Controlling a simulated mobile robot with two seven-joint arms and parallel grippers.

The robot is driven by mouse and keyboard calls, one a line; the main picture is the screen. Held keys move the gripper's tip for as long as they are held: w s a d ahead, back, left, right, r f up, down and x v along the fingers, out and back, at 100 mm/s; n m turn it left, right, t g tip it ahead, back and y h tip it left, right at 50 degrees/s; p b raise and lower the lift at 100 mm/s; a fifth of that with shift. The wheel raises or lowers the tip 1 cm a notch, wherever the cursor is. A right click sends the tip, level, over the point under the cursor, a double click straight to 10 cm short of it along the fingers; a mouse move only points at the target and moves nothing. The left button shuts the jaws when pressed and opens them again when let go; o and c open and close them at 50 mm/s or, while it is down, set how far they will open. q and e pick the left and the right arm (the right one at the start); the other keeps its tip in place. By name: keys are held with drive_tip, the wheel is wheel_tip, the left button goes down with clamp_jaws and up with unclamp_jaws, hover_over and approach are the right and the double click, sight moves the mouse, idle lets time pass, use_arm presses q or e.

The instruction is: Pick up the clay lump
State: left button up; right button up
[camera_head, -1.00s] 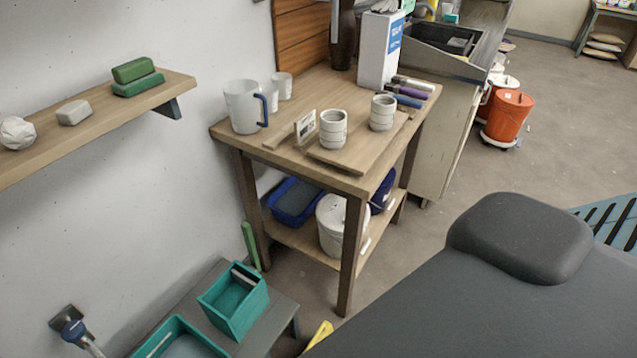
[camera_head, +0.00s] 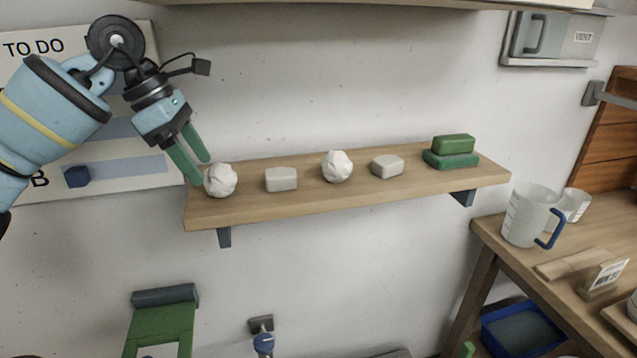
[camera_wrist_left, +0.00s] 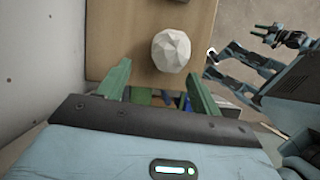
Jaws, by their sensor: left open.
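A white faceted clay lump (camera_head: 220,180) sits at the left end of the wooden wall shelf (camera_head: 300,208). A second similar lump (camera_head: 337,166) sits mid-shelf. My left gripper (camera_head: 198,171) is open and empty, its green fingers pointing down beside the left-end lump's upper left. In the left wrist view one lump (camera_wrist_left: 171,51) lies just beyond the fingertips, roughly between the fingers (camera_wrist_left: 158,70). Whether a finger touches it, I cannot tell. My right gripper (camera_wrist_left: 265,33) shows small at the upper right of the wrist view; its opening is unclear.
Pale blocks (camera_head: 281,179) and (camera_head: 387,165) stand beside the lumps, with stacked green blocks (camera_head: 451,152) at the right end. A white board (camera_head: 110,165) hangs behind my left arm. A table with a jug (camera_head: 530,215) stands at right.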

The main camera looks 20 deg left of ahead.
sight(281, 171)
use_arm(q)
drive_tip(key=shift+d+r, duration=0.1)
use_arm(e)
drive_tip(key=shift+a, duration=0.1)
use_arm(q)
drive_tip(key=shift+w+d+r, duration=0.1)
drive_tip(key=shift+d, duration=0.35)
drive_tip(key=w+d, duration=0.1)
drive_tip(key=d, duration=0.1)
drive_tip(key=w+d, duration=0.1)
drive_tip(key=d, duration=0.1)
drive_tip(key=w+d+p, duration=0.1)
drive_tip(key=w+d, duration=0.1)
use_arm(e)
drive_tip(key=shift+w+r, duration=0.45)
drive_tip(key=shift+r, duration=0.2)
use_arm(q)
drive_tip(key=shift+d, duration=0.1)
